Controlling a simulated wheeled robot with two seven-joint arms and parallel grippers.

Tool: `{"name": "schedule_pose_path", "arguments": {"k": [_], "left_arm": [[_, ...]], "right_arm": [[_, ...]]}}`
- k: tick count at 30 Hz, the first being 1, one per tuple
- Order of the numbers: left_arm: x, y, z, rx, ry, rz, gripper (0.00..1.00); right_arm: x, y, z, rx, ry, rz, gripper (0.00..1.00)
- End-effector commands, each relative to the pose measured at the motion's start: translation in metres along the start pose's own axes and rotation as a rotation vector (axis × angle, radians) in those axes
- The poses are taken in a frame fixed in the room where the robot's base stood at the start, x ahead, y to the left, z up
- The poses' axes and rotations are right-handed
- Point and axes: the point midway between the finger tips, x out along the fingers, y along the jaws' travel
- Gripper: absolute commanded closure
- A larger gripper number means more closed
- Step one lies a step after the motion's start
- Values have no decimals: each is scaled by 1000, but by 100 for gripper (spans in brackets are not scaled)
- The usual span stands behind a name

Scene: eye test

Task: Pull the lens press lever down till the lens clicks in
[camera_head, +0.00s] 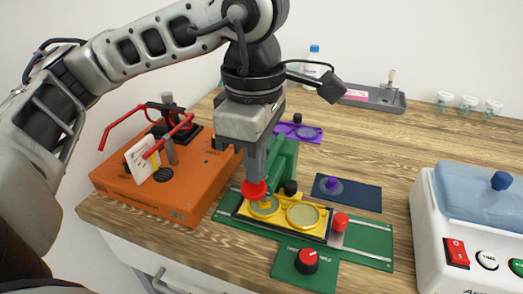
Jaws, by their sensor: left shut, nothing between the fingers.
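The green lens press (285,160) stands on a green base behind a yellow lens holder (284,221). A red knob (254,190) shows at the front of the press, which I take for the lever's end. My left gripper (255,176) points down, shut and empty, with its fingertips right at the red knob; I cannot tell whether they touch it. The holder has two round lens seats, a left one (264,207) below the knob and a right one (303,215). The gripper hides part of the press and lever. My right gripper is out of view.
An orange device (165,190) with red glasses stands left. A white machine (465,230) with a blue lid stands right. A red dial (307,261) is in front. A dark blue mat (362,196) and a purple mat (287,128) lie behind. A grey tray (372,98) is at the back.

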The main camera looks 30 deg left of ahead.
Motion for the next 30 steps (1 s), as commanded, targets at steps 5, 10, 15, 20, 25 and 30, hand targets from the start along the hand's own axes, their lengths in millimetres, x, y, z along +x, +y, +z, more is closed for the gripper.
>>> {"name": "schedule_pose_path", "arguments": {"k": [5,10,15,20,25,30], "left_arm": [[-12,0,0,0,0,1,100],[-23,0,0,0,0,1,100],[-33,0,0,1,-1,0,100],[-43,0,0,1,-1,0,100],[-53,0,0,0,0,1,100],[-63,0,0,0,-1,1,100]], "right_arm": [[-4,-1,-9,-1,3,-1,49],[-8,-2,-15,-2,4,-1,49],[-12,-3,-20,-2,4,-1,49],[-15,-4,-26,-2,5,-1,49],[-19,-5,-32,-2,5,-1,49],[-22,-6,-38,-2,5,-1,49]]}}
